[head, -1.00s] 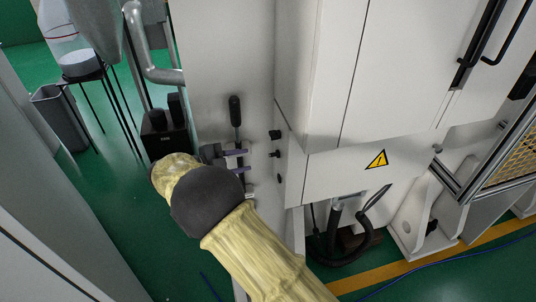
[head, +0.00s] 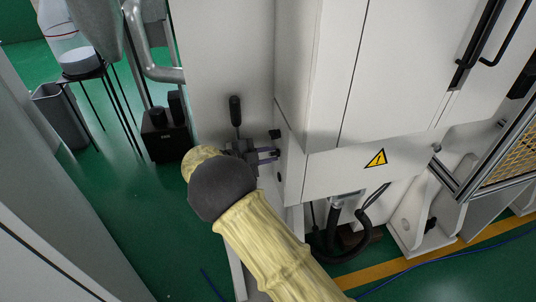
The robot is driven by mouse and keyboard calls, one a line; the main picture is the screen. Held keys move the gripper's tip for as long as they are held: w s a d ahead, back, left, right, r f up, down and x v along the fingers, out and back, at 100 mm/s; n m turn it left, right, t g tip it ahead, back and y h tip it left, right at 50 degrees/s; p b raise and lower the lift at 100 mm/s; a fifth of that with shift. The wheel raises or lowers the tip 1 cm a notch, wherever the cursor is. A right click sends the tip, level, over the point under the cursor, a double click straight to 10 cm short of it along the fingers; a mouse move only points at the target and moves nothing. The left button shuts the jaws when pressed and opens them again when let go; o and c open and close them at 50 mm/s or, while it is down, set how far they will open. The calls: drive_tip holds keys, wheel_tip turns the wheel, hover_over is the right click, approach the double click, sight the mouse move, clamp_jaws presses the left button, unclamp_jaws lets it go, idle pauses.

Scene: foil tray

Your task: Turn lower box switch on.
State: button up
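The lower box (head: 345,180) is white, with a yellow warning triangle on its front, under the tall white cabinet. On its left side are small dark knobs. One dark knob (head: 275,134) is at the top, and another (head: 280,177) is lower down. A middle knob is at the fingertips, mostly hidden by them. My gripper (head: 271,155) points right at this side, with two slim purple-grey fingers a small gap apart. Its tips are at or very near the middle knob; contact is unclear. Which way the switch is turned is too small to tell.
A black-handled lever (head: 235,112) stands on the white panel just above my gripper. A black box (head: 166,138), a grey bin (head: 60,115) and a stool stand at the left. Black hoses (head: 343,235) hang below the lower box. Green floor is free at the lower left.

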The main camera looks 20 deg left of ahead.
clamp_jaws()
drive_tip(key=shift+f+b, duration=0.2)
drive_tip(key=shift+b, duration=0.5)
drive_tip(key=m+t+b, duration=0.1)
drive_tip(key=m+b, duration=0.1)
drive_tip(key=b, duration=0.2)
drive_tip(key=m+t+b, duration=0.1)
drive_tip(key=m+b, duration=0.1)
drive_tip(key=b, duration=0.3)
drive_tip(key=m+t+b, duration=0.1)
drive_tip(key=m+b, duration=0.2)
drive_tip(key=b, duration=0.2)
drive_tip(key=shift+s+f+t+h, duration=0.1)
drive_tip(key=shift+f+t+h, duration=0.1)
drive_tip(key=shift+t+h, duration=0.1)
drive_tip(key=shift+r+b, duration=0.1)
drive_tip(key=shift+b, duration=0.2)
drive_tip(key=shift+o, duration=2.2)
unclamp_jaws()
